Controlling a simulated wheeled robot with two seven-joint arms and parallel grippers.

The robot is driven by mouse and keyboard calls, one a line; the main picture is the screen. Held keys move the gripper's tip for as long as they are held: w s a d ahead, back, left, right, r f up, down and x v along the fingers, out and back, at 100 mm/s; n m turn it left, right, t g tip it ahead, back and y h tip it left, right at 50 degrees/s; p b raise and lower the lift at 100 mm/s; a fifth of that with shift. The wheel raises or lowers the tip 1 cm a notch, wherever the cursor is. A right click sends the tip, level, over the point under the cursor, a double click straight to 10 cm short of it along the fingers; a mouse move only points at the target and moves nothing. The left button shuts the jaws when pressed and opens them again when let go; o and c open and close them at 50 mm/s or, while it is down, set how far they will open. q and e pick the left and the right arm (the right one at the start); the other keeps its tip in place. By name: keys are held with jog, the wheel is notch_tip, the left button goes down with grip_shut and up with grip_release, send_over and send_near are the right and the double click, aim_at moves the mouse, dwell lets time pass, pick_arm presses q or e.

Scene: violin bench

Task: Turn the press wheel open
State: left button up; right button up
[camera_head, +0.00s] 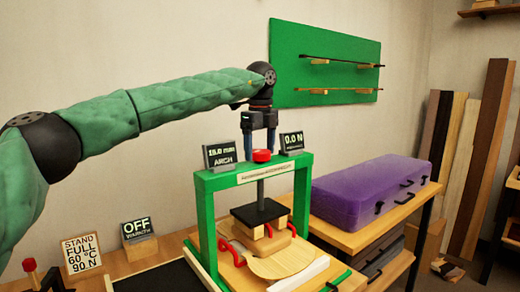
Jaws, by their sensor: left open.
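The press is a green frame (206,225) on the bench, with a dark screw and a black plate under its crossbar. The red press wheel (262,156) sits on top of the crossbar. My left gripper (260,150) points down over the wheel with its dark fingers apart, one on each side of it. I cannot tell whether the fingers touch the wheel. Below the black plate (243,215) are a wooden block and a pale curved wooden plate (283,262), with red clamps beside them. My right gripper is not in view.
Small displays stand on the crossbar: "15.0 mm ARCH" (220,153) and "0.0 N" (292,142). An "OFF" display (137,230) and a "STAND FULL 60 °C 90 N" card (82,254) stand left. A purple case (370,188) lies on the right. A green board (300,45) holds bows.

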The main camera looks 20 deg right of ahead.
aim_at(260, 151)
pick_arm(q)
notch_tip(260, 151, up, 8)
jog(key=shift+f, duration=0.25)
